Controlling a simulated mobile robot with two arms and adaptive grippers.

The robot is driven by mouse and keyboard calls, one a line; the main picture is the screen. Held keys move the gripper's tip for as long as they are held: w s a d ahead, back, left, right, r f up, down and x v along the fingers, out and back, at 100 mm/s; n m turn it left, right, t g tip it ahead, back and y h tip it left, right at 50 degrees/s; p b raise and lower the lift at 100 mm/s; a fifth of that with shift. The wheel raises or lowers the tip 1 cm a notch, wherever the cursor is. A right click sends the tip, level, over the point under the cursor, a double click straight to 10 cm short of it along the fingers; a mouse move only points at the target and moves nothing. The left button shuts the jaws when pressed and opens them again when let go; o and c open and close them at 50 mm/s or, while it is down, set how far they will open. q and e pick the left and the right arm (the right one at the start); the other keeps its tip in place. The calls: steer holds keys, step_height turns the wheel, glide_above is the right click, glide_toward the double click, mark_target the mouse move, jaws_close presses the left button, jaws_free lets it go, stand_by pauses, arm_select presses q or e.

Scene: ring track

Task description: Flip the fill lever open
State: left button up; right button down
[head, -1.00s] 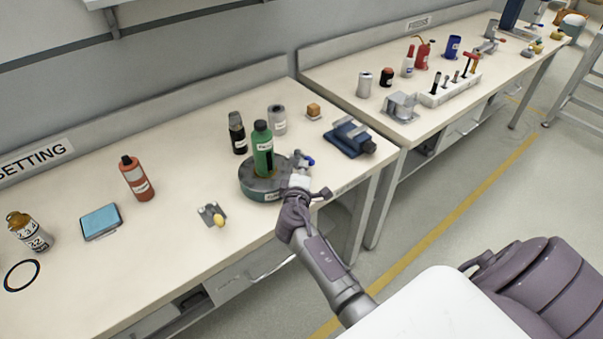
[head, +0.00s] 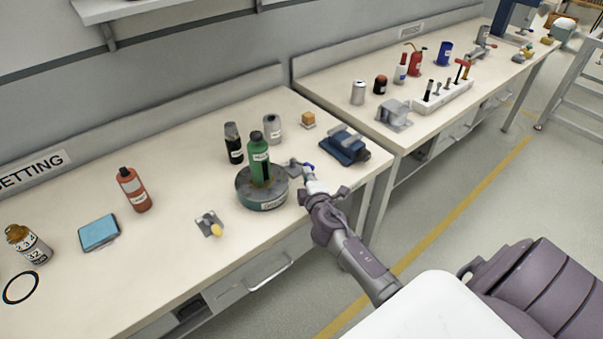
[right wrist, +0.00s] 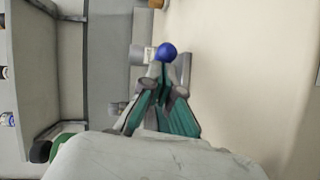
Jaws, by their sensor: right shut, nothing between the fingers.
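A small grey lever fixture (head: 293,167) with a blue ball knob (head: 308,167) sits on the bench, right of a round grey-green base (head: 262,196) that carries a green bottle (head: 259,160). In the right wrist view the blue knob (right wrist: 166,52) is just beyond my fingertips; I cannot tell whether they touch. My right gripper (head: 310,180) is shut and empty, at the knob from the bench's front side. Its teal fingers also show in the right wrist view (right wrist: 169,78). The lever's arm is mostly hidden behind the fingers. My left gripper is out of view.
A bracket with a yellow knob (head: 216,231) lies left of the base. A black bottle (head: 234,143) and a grey can (head: 273,129) stand behind the base. A blue vise (head: 345,147) and an orange block (head: 308,119) are close on the right.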

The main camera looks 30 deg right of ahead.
mark_target(314, 168)
steer(key=d+n+y, duration=0.1)
steer(key=d+n+t+y, duration=0.1)
steer(key=y, duration=0.1)
steer(key=shift+n+y, duration=0.3)
steer(key=n+y, duration=0.1)
steer(key=d+n+y, duration=0.1)
steer(key=y, duration=0.1)
steer(key=shift+w+n+b, duration=0.15)
steer(key=shift+n+b, duration=0.15)
steer(key=shift+d+f+y, duration=0.1)
steer(key=shift+f+y, duration=0.05)
steer(key=shift+y, duration=0.55)
steer(key=shift+w+d+n+b, duration=0.3)
steer(key=shift+d+b, duration=0.25)
steer(key=shift+b, duration=0.3)
steer(key=n+y+b, duration=0.1)
steer(key=w+d+n+y+b, duration=0.1)
steer(key=y+b, duration=0.1)
steer(key=d+n+g+y+b, duration=0.1)
steer(key=shift+w+d+f+y+b, duration=0.1)
steer(key=shift+w+f+y+b, duration=0.05)
steer(key=shift+y+b, duration=0.25)
steer(key=shift+w+d+n+g+y+b, duration=0.2)
steer(key=shift+n+g+y+b, duration=0.2)
steer(key=shift+n+y, duration=0.15)
steer(key=shift+w, duration=0.15)
steer(key=shift+w+d+r+b, duration=0.25)
steer(key=shift+w+d+b, duration=0.25)
steer(key=shift+w, duration=0.1)
